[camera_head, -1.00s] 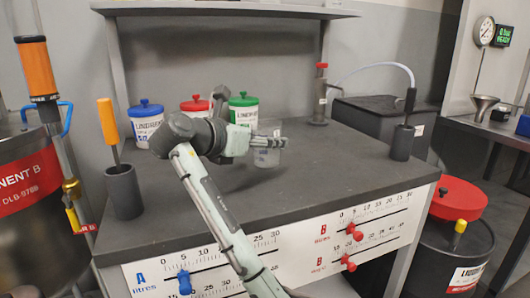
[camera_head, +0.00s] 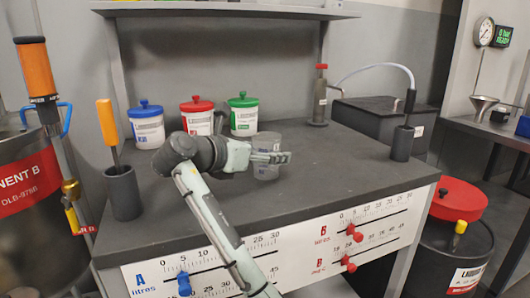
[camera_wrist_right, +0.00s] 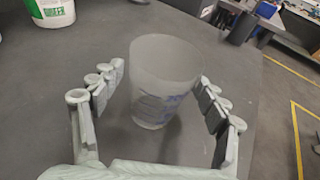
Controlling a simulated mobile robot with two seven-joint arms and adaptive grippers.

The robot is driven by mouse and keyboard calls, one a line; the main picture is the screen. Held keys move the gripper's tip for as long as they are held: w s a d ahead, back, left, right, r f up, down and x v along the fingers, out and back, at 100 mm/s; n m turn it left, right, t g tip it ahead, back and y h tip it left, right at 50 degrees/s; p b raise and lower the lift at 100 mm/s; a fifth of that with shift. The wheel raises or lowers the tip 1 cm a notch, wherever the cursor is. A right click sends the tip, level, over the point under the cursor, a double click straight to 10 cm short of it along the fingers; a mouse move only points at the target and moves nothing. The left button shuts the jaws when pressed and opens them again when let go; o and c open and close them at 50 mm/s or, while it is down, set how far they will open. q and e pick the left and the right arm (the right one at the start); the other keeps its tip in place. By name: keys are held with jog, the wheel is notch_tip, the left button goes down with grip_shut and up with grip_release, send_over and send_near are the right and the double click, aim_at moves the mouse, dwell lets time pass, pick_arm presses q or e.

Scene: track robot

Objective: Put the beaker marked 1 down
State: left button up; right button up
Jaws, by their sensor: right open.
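The clear beaker (camera_head: 266,140) stands upright on the dark worktop (camera_head: 330,160), in front of the green-lidded tub. In the right wrist view the beaker (camera_wrist_right: 165,70) sits between the fingers, with blurred blue markings on its side; I cannot read a 1. My right gripper (camera_head: 270,157) is low over the worktop, hiding part of the beaker in the head view. In the wrist view its fingers (camera_wrist_right: 158,95) are open, one on each side of the beaker, with a gap at least on the left. My left gripper is not in view.
Tubs with blue (camera_head: 146,128), red (camera_head: 197,118) and green (camera_head: 243,117) lids stand behind. A dark holder with an orange-handled tool (camera_head: 122,192) is at left; another dark holder (camera_head: 402,143) is at right. The worktop's middle right is clear.

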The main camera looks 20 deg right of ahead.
jog(key=shift+r, duration=0.1)
jog(key=v, duration=0.3)
jog(key=shift+a, duration=0.1)
jog(key=v, duration=0.8)
jog(key=shift+r, duration=0.1)
jog(key=shift+s+a+r, duration=0.1)
jog(key=shift+s+a, duration=0.2)
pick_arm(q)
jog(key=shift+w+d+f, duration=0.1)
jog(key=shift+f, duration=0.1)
